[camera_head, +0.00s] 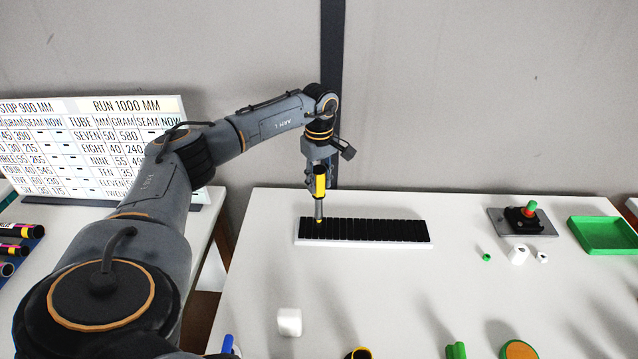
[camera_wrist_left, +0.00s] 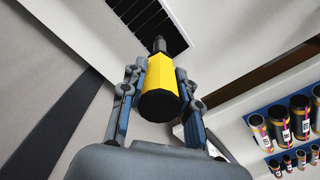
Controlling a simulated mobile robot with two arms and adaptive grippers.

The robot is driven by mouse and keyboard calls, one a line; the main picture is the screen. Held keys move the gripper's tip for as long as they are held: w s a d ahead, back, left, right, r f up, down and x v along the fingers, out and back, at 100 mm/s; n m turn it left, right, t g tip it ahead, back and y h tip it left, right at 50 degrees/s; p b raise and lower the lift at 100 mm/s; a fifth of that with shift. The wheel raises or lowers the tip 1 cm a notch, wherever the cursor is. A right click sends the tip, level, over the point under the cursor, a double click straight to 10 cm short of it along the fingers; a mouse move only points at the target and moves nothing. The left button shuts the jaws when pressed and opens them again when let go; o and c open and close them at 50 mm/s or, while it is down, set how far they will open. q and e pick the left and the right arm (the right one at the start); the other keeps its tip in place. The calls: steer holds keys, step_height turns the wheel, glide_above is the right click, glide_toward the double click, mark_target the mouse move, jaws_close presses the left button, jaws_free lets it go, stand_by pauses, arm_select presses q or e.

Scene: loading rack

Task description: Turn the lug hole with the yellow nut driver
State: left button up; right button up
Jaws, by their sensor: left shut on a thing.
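The yellow nut driver (camera_head: 320,186) hangs upright from my left gripper (camera_head: 318,172), its grey shank pointing down at the left end of a black slotted strip (camera_head: 375,230) on a white base. A small yellow mark shows at the shank's tip; I cannot tell whether the tip touches the strip. In the left wrist view, the gripper (camera_wrist_left: 158,95) is shut on the driver's yellow handle (camera_wrist_left: 160,88), with a finger on each side. The strip (camera_wrist_left: 150,22) lies beyond the shank. I cannot make out a lug hole. My right gripper is not in view.
Small white pieces (camera_head: 518,254) lie in front. A white cylinder (camera_head: 289,322) is near the front. A lettered board (camera_head: 85,140) stands at the left.

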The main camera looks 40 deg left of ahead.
arm_select(q)
steer(key=n+p, duration=0.1)
steer(key=n, duration=0.4)
steer(key=shift+r, duration=0.1)
steer(key=n, duration=0.3)
steer(key=shift+w, duration=0.1)
